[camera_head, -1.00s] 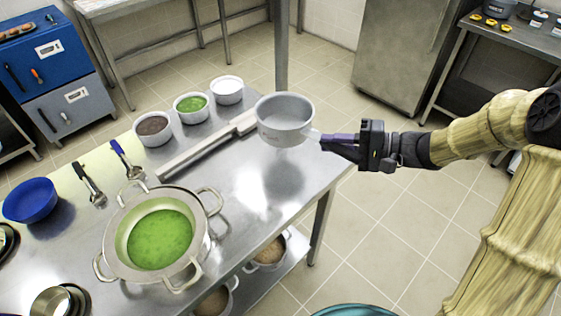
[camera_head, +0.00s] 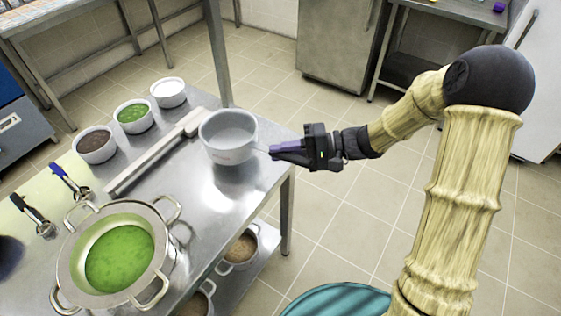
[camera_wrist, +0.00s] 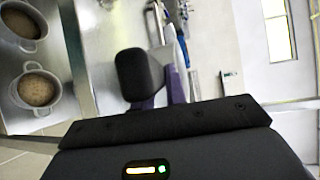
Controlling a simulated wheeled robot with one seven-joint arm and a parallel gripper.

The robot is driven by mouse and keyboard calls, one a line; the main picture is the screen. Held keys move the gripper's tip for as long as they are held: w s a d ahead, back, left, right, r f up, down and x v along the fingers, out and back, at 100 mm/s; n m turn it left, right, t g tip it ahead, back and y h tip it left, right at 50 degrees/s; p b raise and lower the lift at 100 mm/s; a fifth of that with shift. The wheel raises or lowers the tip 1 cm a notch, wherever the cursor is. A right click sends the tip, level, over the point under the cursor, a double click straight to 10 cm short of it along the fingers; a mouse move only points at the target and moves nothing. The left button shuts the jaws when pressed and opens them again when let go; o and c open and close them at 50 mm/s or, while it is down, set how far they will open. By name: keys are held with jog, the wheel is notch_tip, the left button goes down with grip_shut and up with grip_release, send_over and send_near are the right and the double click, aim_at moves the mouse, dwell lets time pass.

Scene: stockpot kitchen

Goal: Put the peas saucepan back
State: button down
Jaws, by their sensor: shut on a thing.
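A small grey saucepan (camera_head: 228,137) is in the head view near the right end of the steel table (camera_head: 205,205). My gripper (camera_head: 272,152) is shut on its handle from the right. The saucepan appears to be held just above the tabletop; its inside looks empty and pale. A white bowl of green peas (camera_head: 133,115) stands at the back of the table.
A bowl of dark grains (camera_head: 95,144) and a bowl of white stuff (camera_head: 169,93) flank the peas. A long metal bar (camera_head: 152,153) lies left of the saucepan. Two ladles (camera_head: 70,182) lie near the stockpot. Pots (camera_head: 240,252) sit on the lower shelf.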

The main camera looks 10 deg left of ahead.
notch_tip(320, 180, down, 4)
jog(key=shift+r+b, duration=0.2)
jog(key=shift+b, duration=0.2)
jog(key=c, duration=1.4)
grip_release()
jog(key=shift+f, duration=0.1)
jog(key=shift+c, duration=0.2)
